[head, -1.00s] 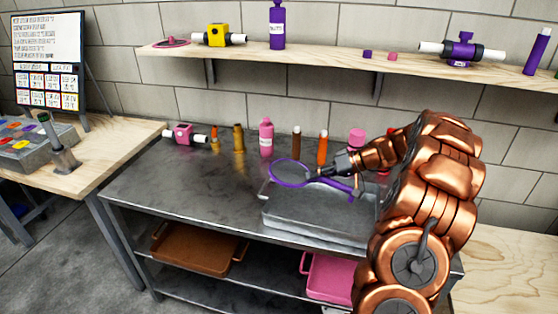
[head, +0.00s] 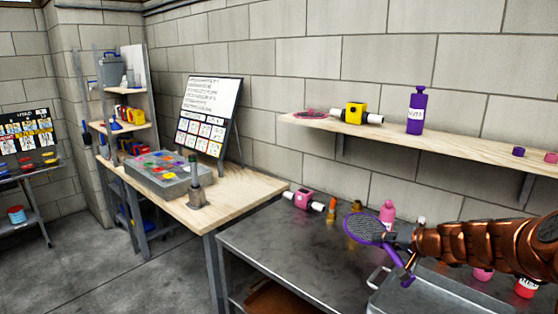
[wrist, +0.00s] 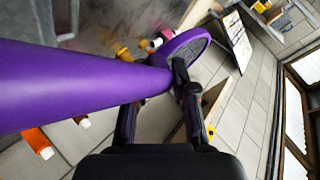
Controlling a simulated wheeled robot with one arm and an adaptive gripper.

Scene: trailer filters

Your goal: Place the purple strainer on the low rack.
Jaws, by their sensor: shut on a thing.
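The purple strainer (head: 365,228) is held in the air over the metal bench, its round mesh head to the left of my gripper and its handle hanging down to the right. My gripper (head: 399,240) is shut on it. In the wrist view the purple strainer (wrist: 80,86) crosses the picture, its handle large in front and its round head beyond, with my gripper's fingers (wrist: 158,97) around it. I cannot tell which surface is the low rack; a shelf under the bench shows partly at the bottom of the head view.
The metal bench (head: 275,240) holds a pink filter (head: 303,199), bottles and a grey tray (head: 425,298). A wall shelf (head: 440,151) is above. A wooden table (head: 245,190) with a parts box (head: 165,180) stands left, and a shelf unit (head: 127,91) behind it. Floor is clear at left.

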